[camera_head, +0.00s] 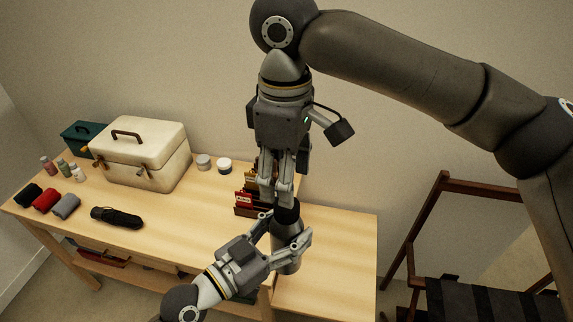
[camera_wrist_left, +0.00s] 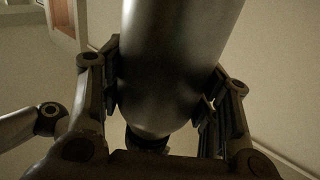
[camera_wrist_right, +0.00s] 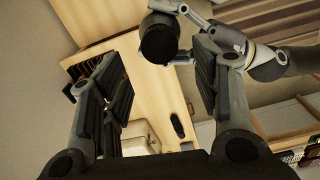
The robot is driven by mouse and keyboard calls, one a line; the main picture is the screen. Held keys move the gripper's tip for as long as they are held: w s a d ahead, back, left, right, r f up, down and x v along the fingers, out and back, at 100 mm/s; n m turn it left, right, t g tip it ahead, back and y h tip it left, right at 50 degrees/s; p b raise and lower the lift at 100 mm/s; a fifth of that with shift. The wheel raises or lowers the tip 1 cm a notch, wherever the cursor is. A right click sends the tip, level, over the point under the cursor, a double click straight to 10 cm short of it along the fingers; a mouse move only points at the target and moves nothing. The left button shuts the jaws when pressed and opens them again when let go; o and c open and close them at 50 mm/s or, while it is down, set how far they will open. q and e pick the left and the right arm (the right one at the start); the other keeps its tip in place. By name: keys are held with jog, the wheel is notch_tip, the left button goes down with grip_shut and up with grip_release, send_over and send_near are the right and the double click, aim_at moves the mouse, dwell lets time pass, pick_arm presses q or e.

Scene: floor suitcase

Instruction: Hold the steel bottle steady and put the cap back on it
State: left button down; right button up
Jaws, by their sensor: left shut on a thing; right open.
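My left gripper (camera_head: 284,229) is shut around the body of the steel bottle (camera_head: 288,261), which stands roughly upright in the head view. The bottle (camera_wrist_left: 178,65) fills the middle of the left wrist view, between the finger pads. The black cap (camera_head: 287,213) sits at the bottle's top; it also shows in the right wrist view (camera_wrist_right: 158,40) as a dark round shape. I cannot tell how firmly it is seated. My right gripper (camera_head: 278,195) is open and points down just above the cap. In the right wrist view the cap lies beyond its spread fingers, towards the upper edge.
The wooden table (camera_head: 330,230) holds a cream case (camera_head: 135,155), a teal box (camera_head: 82,138), rolled cloths (camera_head: 46,201), a black umbrella-like bundle (camera_head: 117,216) and two small jars (camera_head: 204,162). A red-fronted rack (camera_head: 244,205) stands close behind the grippers. A wooden chair (camera_head: 440,230) is at right.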

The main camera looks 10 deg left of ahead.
jog(key=n, duration=0.5)
jog(key=shift+r+n, duration=0.15)
jog(key=shift+n, duration=0.15)
jog(key=n, duration=0.6)
jog(key=shift+r+n, duration=0.2)
jog(key=shift+n, duration=0.2)
jog(key=n, duration=0.5)
jog(key=shift+r, duration=0.2)
jog(key=n, duration=0.6)
jog(key=shift+r+n, duration=0.15)
jog(key=shift+n, duration=0.15)
send_over(287, 238)
jog(key=w, duration=0.3)
jog(key=shift+a+f, duration=0.15)
jog(key=shift+f, duration=1.85)
jog(key=shift+a+f, duration=0.1)
jog(key=shift+f, duration=1.9)
jog(key=shift+c, duration=0.5)
